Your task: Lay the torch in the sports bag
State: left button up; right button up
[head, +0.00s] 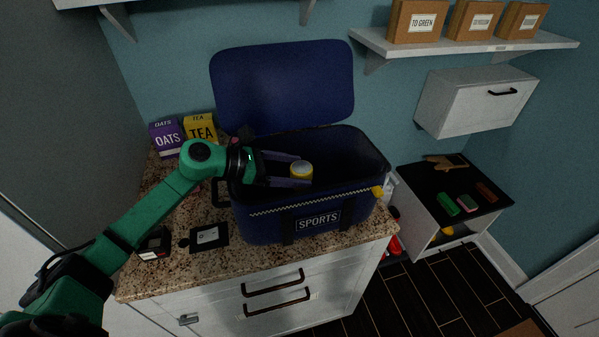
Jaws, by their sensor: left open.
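The navy sports bag (318,221) stands on the granite counter with its lid (283,85) raised at the back. A yellow round thing with a pale end (301,170), which looks like the torch, shows at the bag's opening. My left gripper (298,170) reaches over the bag's left rim, its dark fingers spread apart, with the yellow thing at their tips. I cannot tell whether it touches a finger or rests on something; the bag's dark inside is hard to see. My right gripper is not in view.
Oats (168,138) and tea (201,129) boxes stand at the counter's back left. A dark tag-like item (209,237) and a small dark box (153,243) lie in front. A shelf (465,46) with cardboard boxes hangs upper right, above a white wall cabinet (472,100).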

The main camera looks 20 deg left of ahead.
pick_arm(q)
jog(key=b+v, duration=0.2)
jog(key=v, duration=0.4)
jog(key=shift+s, duration=0.1)
